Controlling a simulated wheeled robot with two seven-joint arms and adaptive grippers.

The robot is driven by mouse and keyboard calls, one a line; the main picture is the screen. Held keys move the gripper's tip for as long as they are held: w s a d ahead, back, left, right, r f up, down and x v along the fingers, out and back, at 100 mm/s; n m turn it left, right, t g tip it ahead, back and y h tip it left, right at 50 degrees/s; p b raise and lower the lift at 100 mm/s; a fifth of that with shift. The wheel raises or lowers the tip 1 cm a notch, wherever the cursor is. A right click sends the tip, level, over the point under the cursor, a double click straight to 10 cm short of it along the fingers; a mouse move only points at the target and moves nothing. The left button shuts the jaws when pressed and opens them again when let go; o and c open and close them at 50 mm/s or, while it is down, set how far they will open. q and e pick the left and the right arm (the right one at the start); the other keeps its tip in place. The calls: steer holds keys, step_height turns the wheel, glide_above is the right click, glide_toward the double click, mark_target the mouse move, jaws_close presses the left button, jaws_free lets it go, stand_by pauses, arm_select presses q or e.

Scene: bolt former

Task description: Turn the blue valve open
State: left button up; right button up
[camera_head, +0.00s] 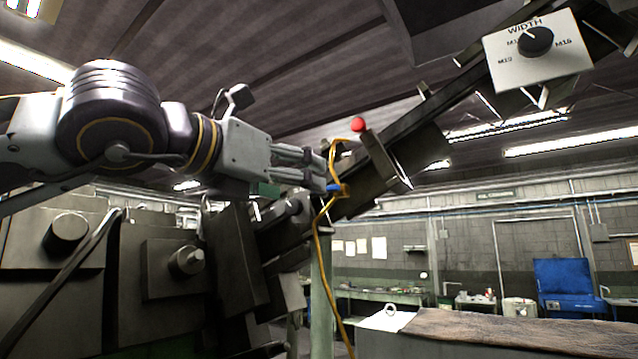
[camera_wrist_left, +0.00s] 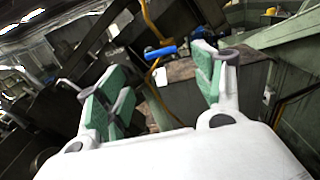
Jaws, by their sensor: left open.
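The blue valve (camera_head: 334,188) is a small blue handle on a yellow pipe in the middle of the head view. In the left wrist view the blue valve (camera_wrist_left: 160,51) lies between and beyond my two fingertips, nearer the right finger. My left gripper (camera_head: 322,170) reaches in from the left, with its fingertips close to the valve. In the left wrist view my left gripper (camera_wrist_left: 160,80) is open, with green pads apart and nothing between them. Whether a finger touches the handle I cannot tell. My right gripper is in neither view.
The yellow pipe (camera_head: 320,245) runs down below the valve. A red knob (camera_head: 358,125) stands just above right. A dark slanted machine rail (camera_head: 440,100) carries a WIDTH dial panel (camera_head: 538,55). Dark machine blocks (camera_head: 165,270) stand below my left arm. A workbench (camera_head: 450,345) is at lower right.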

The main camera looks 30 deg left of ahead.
mark_target(328, 190)
arm_select(q)
steer(key=w+p, duration=0.2)
steer(key=w, duration=0.5)
steer(key=shift+w+d, duration=0.2)
steer(key=shift+d, duration=0.1)
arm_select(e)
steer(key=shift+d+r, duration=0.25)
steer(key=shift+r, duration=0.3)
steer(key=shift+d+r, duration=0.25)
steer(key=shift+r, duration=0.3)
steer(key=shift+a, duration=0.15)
arm_select(q)
steer(key=shift+c, duration=0.8)
steer(key=c, duration=0.9)
steer(key=shift+o, duration=0.2)
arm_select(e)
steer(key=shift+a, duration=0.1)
